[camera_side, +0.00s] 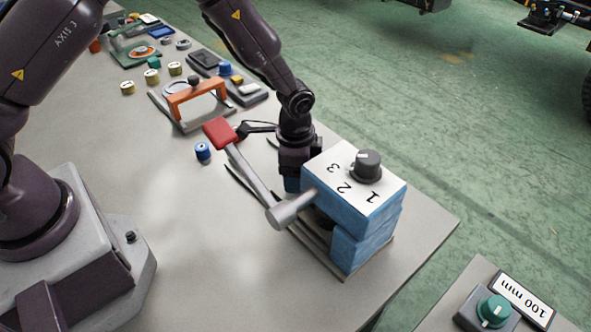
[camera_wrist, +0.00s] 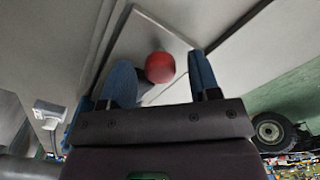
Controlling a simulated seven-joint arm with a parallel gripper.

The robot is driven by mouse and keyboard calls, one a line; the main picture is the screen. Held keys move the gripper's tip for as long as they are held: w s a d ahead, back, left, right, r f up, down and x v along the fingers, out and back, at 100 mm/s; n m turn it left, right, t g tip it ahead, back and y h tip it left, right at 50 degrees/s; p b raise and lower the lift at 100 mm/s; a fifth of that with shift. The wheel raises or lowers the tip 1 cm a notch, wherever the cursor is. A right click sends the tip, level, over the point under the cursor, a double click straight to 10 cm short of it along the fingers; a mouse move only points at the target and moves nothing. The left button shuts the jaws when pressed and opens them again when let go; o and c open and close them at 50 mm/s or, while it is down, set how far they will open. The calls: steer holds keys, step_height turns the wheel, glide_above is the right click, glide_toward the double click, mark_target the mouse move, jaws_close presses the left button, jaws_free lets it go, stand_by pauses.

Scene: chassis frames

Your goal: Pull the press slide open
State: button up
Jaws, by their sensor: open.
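The press (camera_side: 352,220) is a blue block with a white top marked 1, 2, 3 and a dark dial, near the table's right end. Its lever (camera_side: 255,172) has a red grip (camera_side: 220,133) and slants up to the left. My gripper (camera_side: 291,185) points down close beside the press's left side, fingers partly hidden. In the wrist view my gripper (camera_wrist: 163,72) is open, its blue fingers on either side of a round red knob (camera_wrist: 160,67). I cannot tell whether they touch it. A pale plate (camera_wrist: 145,40) lies behind the knob. The knob and most of the slide are hidden in the side view.
An orange-framed fixture (camera_side: 195,92) and a small blue cylinder (camera_side: 203,151) stand left of the lever. Several small parts lie farther back. A second table with a green dial (camera_side: 494,310) stands at lower right.

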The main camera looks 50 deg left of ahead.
jaws_close()
steer(key=a, duration=1.2)
steer(key=shift+a, duration=0.35)
jaws_free()
steer(key=shift+r, duration=0.15)
